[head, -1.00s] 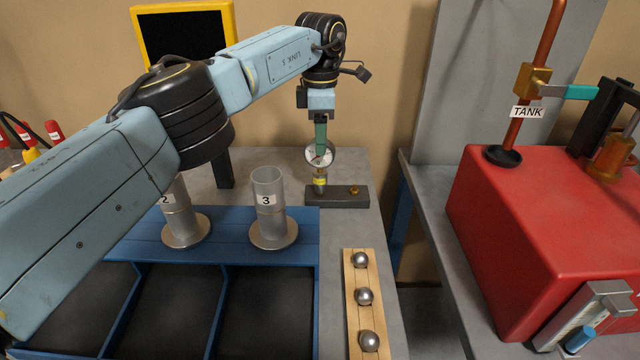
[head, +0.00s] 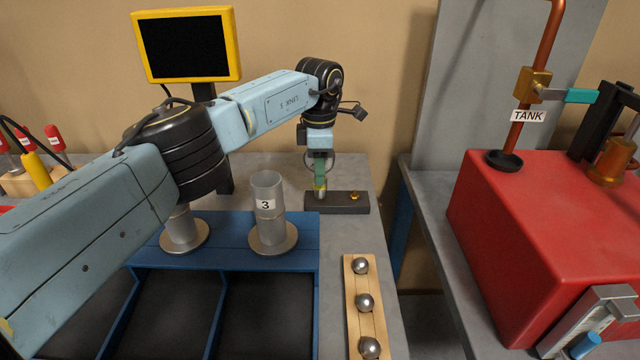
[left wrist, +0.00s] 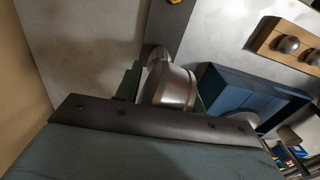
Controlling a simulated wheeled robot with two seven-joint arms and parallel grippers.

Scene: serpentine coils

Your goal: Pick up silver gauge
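The silver gauge (head: 337,164) stands upright in a dark block (head: 350,204) at the back right of the table. Its round rim shows on both sides of my finger, and the dial is mostly hidden. My left gripper (head: 319,172) points straight down over it. In the left wrist view the gauge's silver round body (left wrist: 172,88) lies between the two green fingers of my left gripper (left wrist: 165,90). The fingers are spread around it, and I see no clear grip on it. My right gripper is not in view.
A metal tube labelled 3 (head: 268,195) stands on the blue rack (head: 308,225), left of the gauge. A wooden strip (head: 352,312) with steel balls lies in front. A yellow-framed screen (head: 236,45) stands behind my arm. A red tank (head: 520,220) is at right.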

